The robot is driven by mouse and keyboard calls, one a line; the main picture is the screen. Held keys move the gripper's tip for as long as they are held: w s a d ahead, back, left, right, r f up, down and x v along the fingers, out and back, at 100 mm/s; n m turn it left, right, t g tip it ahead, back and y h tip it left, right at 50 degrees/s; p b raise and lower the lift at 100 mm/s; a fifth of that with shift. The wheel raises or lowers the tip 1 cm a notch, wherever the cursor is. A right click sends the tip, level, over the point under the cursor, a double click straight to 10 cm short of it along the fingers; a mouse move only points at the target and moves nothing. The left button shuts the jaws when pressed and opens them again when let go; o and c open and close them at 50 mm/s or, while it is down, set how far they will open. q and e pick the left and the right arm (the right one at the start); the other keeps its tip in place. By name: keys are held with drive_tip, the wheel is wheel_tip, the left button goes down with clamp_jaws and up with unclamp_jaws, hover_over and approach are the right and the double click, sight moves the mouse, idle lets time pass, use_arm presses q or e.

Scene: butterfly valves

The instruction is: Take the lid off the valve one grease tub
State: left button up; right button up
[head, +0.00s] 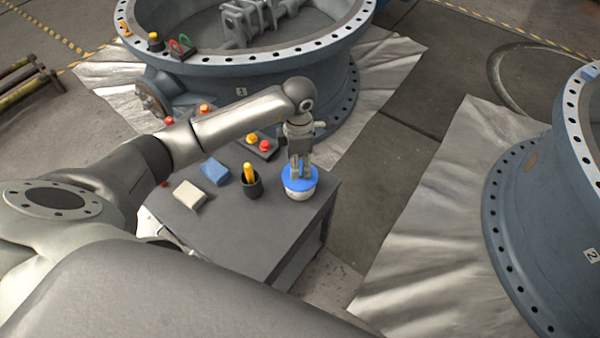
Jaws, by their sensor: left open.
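The grease tub (298,194) is a small white tub near the right corner of a grey table, beside the valve marked 1. Its blue lid (303,185) sits on top. My left gripper (300,175) points down right over the lid, with its fingertips at or just above the lid's top. The gripper is open, and its fingers hide part of the lid. I cannot tell whether the fingertips touch the lid. My right gripper is not in view.
On the grey table (235,235) stand a dark cup (252,188) with a yellow item, a blue block (215,172), a pale block (189,195) and a dark tray with yellow and red knobs (264,146). Valve 1 (250,85) is behind; valve 2 (545,200) is at right.

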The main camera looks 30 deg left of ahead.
use_arm(q)
drive_tip(key=shift+w+f+p, duration=0.2)
drive_tip(key=shift+f+p, duration=0.1)
drive_tip(key=shift+f, duration=1)
drive_tip(key=shift+w+f+p, duration=0.2)
drive_tip(key=shift+f+p, duration=0.1)
drive_tip(key=shift+f, duration=1)
drive_tip(key=shift+c, duration=0.4)
drive_tip(key=c, duration=0.8)
